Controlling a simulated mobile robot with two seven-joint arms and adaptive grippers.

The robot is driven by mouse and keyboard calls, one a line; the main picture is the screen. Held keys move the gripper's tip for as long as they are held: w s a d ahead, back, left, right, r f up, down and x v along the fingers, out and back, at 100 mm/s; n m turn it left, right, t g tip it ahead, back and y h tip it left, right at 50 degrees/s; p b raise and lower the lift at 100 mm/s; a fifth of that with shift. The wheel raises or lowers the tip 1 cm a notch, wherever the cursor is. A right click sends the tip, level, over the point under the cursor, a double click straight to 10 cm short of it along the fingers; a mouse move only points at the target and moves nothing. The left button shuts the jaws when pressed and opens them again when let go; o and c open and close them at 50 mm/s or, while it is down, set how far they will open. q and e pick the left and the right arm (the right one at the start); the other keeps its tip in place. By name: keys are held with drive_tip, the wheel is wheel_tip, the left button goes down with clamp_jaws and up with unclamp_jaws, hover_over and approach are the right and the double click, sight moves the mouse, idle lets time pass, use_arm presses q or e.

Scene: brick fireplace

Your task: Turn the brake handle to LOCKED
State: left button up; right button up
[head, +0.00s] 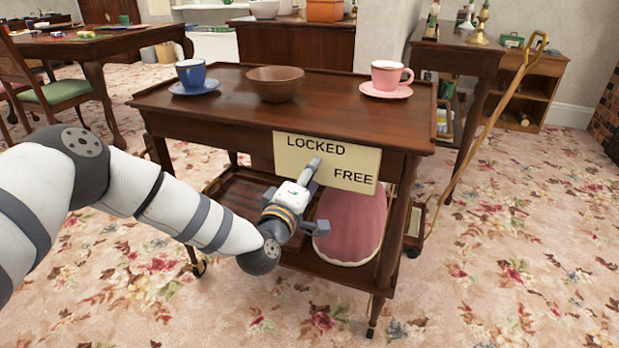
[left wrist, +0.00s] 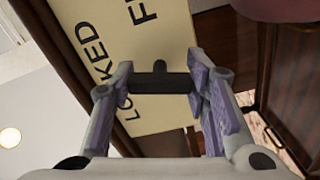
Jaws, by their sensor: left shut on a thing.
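The cream sign (head: 290,150) on the trolley's front edge reads LOCKED at upper left and FREE at lower right. The brake handle is hidden behind my gripper in the head view. In the left wrist view the dark handle (left wrist: 160,80) shows between the fingers, in front of the sign (left wrist: 165,35). My left gripper (head: 318,196) is at the sign's lower edge, one finger over the sign and one below it; it is shut on the handle. I cannot tell which word the handle points at. My right gripper is not in view.
The wooden trolley (head: 230,100) bears a blue cup (head: 190,74), a brown bowl (head: 275,88) and a pink cup (head: 388,76) on saucers or bare wood. A pink cushion-like thing (head: 352,225) is on its lower shelf. A cane (head: 490,125) leans at right. Carpet in front is clear.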

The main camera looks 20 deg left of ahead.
use_arm(q)
drive_tip(key=shift+n, duration=1.2)
drive_tip(key=shift+n+b, duration=0.3)
drive_tip(key=o, duration=1.2)
drive_tip(key=shift+c, duration=0.2)
drive_tip(key=s, duration=1.2)
drive_tip(key=shift+a, duration=0.2)
